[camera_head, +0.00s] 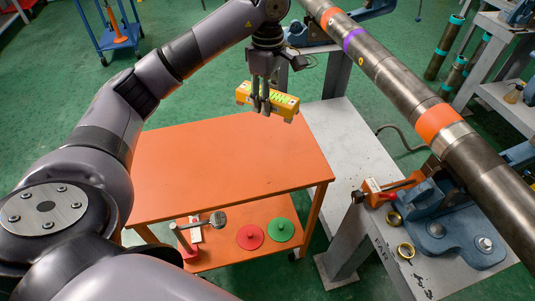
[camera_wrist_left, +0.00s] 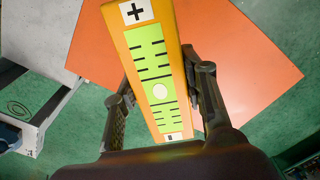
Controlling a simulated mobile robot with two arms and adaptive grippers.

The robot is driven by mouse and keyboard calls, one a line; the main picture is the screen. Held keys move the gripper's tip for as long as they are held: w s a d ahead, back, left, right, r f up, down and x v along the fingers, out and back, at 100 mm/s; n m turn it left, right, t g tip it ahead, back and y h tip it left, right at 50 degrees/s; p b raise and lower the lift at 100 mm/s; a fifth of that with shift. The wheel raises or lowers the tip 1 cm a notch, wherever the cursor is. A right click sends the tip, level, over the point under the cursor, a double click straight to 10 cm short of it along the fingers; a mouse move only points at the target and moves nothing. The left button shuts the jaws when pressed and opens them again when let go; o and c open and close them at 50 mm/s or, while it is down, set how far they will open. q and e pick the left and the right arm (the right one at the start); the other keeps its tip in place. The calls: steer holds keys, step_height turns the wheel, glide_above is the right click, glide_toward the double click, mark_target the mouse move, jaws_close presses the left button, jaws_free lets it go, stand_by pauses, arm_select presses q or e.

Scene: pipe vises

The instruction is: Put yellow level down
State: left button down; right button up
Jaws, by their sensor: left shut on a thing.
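In the left wrist view the level (camera_wrist_left: 155,75) lies between both fingers of my left gripper (camera_wrist_left: 163,95). Its face shows a plus sign at one end and a minus sign at the other. Orange cart surface and green floor show beyond it. My right gripper is in neither view.
The orange cart top is bare. Its lower shelf holds a red disc (camera_head: 250,237) and a green disc (camera_head: 281,230). To the right, a grey bench (camera_head: 345,150) carries a blue vise (camera_head: 440,215), brass rings and a long steel pipe (camera_head: 400,83) with orange bands.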

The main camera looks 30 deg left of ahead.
arm_select(q)
steer(key=p, duration=0.1)
glide_above(268, 156)
step_height(268, 156, down, 13)
steer(key=shift+f, duration=0.2)
step_height(268, 156, down, 4)
steer(key=shift+s+f+p, duration=0.1)
steer(key=shift+f+p, duration=0.15)
steer(key=shift+p, duration=0.15)
steer(key=shift+f, duration=0.2)
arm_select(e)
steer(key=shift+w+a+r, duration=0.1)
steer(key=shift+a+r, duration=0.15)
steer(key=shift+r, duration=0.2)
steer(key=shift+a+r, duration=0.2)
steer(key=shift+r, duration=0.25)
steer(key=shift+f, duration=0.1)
arm_select(q)
steer(key=c, duration=1)
jaws_free()
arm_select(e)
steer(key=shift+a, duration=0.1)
